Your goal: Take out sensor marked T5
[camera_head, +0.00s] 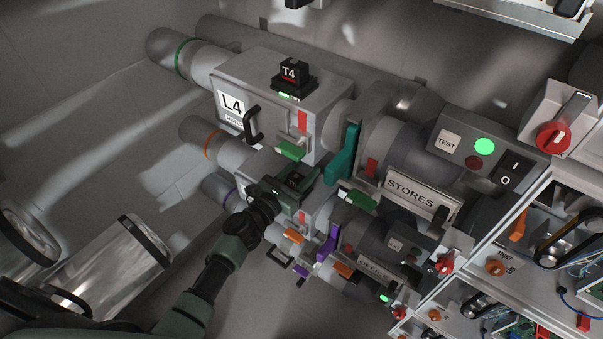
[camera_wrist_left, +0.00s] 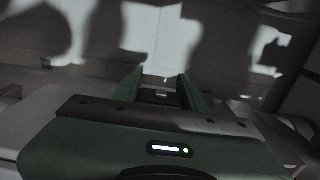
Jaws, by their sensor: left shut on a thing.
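My left gripper (camera_head: 292,186) reaches in from the lower left over the second blower unit. Its green fingers are shut on a small black sensor block (camera_head: 295,180), whose marking I cannot read. In the left wrist view the two fingers (camera_wrist_left: 161,92) stand either side of a dark block (camera_wrist_left: 160,97). The hand hides much of the block and its seat, so I cannot tell whether it is still seated. A black sensor marked T4 (camera_head: 291,70) stands on the upper unit marked L4 (camera_head: 262,105), with a green light at its base. My right gripper is not in view.
A teal lever (camera_head: 344,155) and the STORES blower (camera_head: 410,185) with its TEST panel lie right of the hand. Purple and orange fittings crowd the lower units. Shelves with red knobs and wiring fill the right side. Clear floor lies at the bottom centre.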

